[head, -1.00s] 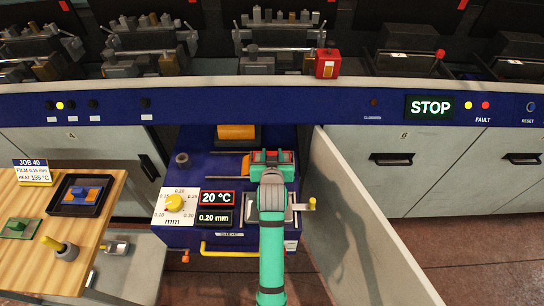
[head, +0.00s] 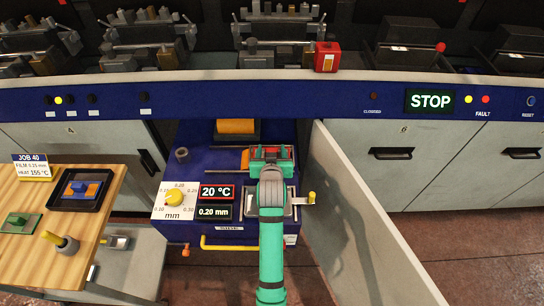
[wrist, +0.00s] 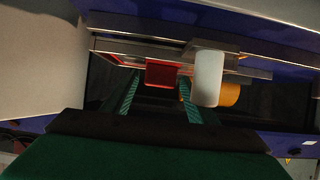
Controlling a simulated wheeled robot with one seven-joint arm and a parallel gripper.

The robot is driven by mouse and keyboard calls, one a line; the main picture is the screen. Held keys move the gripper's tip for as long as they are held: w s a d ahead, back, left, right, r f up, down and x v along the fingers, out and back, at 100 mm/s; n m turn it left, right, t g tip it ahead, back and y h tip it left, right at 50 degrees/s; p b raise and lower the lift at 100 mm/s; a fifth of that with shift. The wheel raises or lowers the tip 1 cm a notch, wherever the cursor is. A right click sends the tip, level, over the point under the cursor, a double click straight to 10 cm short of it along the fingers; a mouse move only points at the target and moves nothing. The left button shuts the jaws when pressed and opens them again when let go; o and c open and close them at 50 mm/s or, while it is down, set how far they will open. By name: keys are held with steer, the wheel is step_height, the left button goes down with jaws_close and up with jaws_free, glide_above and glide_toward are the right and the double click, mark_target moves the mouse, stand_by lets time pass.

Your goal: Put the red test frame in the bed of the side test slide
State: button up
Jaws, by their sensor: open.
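A red part that looks like the red test frame (wrist: 161,73) shows between my two fingers in the wrist view, just beyond the tips. My gripper (wrist: 158,95) is open, with a finger on each side of it. In the head view my gripper (head: 269,168) is over the blue machine, and red (head: 257,153) shows at its end. A metal plate with a yellow-knobbed handle (head: 311,198), possibly the side test slide, lies partly hidden under my arm. I cannot tell whether the red part touches its bed.
A pale open door panel (head: 360,215) stands close to the right of my arm. A yellow dial (head: 173,198) and displays lie left. A wooden table (head: 100,205) at far left holds a black tray (head: 102,203). A red box (head: 327,60) sits on the ledge above.

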steer(key=v, duration=1.1)
steer(key=shift+s, duration=0.35)
steer(key=shift+s+r, duration=0.15)
